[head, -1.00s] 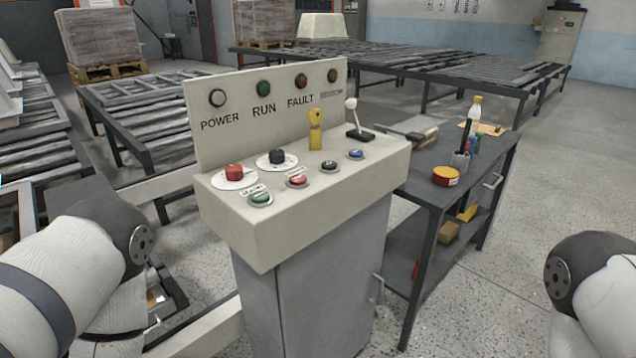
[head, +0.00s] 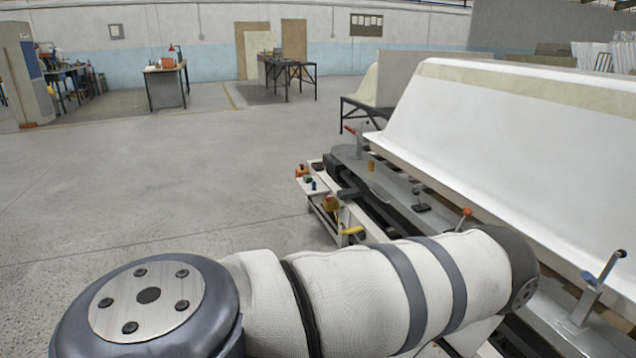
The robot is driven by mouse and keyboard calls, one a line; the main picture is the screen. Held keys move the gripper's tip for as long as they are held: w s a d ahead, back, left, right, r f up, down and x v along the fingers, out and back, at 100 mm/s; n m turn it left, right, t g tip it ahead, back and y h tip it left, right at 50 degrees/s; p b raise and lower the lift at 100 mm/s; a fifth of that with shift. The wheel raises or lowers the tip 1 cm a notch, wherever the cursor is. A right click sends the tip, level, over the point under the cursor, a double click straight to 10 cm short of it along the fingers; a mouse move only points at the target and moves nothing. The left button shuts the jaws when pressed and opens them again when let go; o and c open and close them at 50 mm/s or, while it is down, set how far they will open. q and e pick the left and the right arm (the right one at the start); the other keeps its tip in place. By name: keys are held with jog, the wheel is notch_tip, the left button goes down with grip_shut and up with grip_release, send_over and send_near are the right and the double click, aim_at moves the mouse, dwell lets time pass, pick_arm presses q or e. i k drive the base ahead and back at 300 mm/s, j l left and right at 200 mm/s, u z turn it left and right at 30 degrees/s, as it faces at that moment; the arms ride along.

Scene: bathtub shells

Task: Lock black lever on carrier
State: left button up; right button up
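A long grey carrier (head: 389,183) stands at the right, with a large white bathtub shell (head: 520,138) on it. Several levers stand along the carrier's near side. One small black-based lever (head: 421,206) is near its middle. Another lever has an orange-red knob (head: 467,212), and one with a blue handle (head: 600,274) stands at the right edge. A red-tipped lever (head: 352,130) is at the far end. I cannot tell which lever is locked. One of my arms crosses the bottom and hides part of the carrier. Neither gripper is in view.
A small cart (head: 325,212) with coloured items stands beside the carrier's far end. Workbenches (head: 166,82) and a cabinet (head: 22,75) are at the back. The concrete floor (head: 170,170) at left and middle is clear.

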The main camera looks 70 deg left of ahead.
aim_at(416, 191)
jog(key=u, duration=1.6)
jog(key=i, duration=0.9)
jog(key=i+l+u, duration=0.15)
jog(key=i, duration=0.7)
